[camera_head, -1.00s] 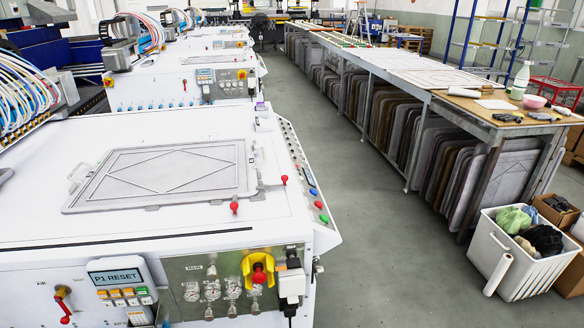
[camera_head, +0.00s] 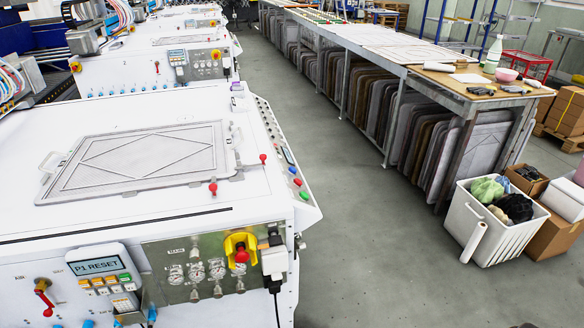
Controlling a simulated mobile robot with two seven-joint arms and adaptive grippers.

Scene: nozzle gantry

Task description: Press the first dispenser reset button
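The nearest white dispenser machine (camera_head: 60,225) stands at the left. Under the display are small orange, green and white buttons; which one is the reset button is too small to tell. To the right is a red knob (camera_head: 241,255) on a yellow backing, beside several gauges. Red, green and blue buttons (camera_head: 297,182) line the machine's right edge. Neither of my grippers is in view, and nothing covers the panel.
More white machines (camera_head: 150,70) stand behind the first. A long table (camera_head: 440,85) with panels racked beneath runs along the right. A white bin (camera_head: 487,232) of cloths and cardboard boxes (camera_head: 555,235) stand at the right. The grey floor aisle (camera_head: 350,240) between is clear.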

